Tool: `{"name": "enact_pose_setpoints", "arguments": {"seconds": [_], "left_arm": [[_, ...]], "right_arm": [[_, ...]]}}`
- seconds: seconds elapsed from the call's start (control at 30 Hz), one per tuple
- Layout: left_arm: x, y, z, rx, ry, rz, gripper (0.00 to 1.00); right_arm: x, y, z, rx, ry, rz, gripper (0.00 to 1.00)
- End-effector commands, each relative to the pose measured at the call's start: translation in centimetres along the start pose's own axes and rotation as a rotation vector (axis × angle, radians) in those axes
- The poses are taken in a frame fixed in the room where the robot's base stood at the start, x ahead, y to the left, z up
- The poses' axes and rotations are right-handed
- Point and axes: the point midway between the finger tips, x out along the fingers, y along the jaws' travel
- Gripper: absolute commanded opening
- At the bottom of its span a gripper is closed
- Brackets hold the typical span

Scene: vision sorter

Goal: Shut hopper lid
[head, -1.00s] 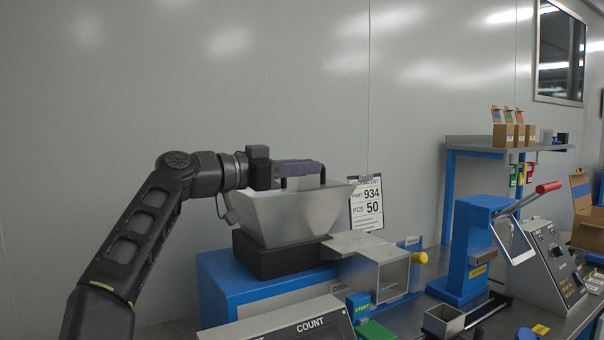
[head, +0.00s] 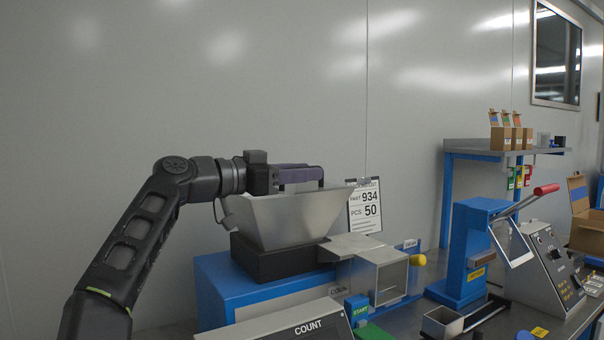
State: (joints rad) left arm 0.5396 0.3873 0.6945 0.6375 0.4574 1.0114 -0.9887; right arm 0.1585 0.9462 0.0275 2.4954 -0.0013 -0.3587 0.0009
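The grey metal hopper (head: 288,221), a flared bin, sits on a black block (head: 272,261) above a blue machine. My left gripper (head: 322,181) reaches in from the left, low over the hopper's mouth, with its purple fingers side-on. Whether its fingers are apart or closed does not show. A thin grey bent piece (head: 222,213) shows at the hopper's left side, under my wrist; I cannot tell whether it belongs to the lid. No lid panel shows clearly, and my gripper hides part of the hopper's mouth. My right gripper is out of view.
A label card (head: 364,207) stands behind the hopper's right side. A grey chute box (head: 390,279) with a yellow knob is to its right, and a COUNT panel (head: 290,327) is in front. A blue press (head: 470,250) stands farther right. The wall above is clear.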

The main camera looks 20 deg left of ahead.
Motion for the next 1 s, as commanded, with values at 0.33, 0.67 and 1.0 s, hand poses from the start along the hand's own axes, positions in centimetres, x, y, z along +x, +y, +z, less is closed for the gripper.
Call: {"name": "enact_pose_setpoints", "arguments": {"seconds": [0.33, 0.67, 1.0], "left_arm": [[-3.6, -0.1, 0.3, 0.002, 0.0, -0.006, 0.33], [-7.7, -0.1, 0.2, 0.0, -0.001, -0.002, 0.33], [-7.8, 0.0, 0.1, 0.0, -0.001, 0.0, 0.33]], "right_arm": [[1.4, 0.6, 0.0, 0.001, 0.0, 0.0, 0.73], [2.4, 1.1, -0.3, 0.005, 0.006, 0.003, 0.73], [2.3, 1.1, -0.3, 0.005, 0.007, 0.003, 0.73]]}}
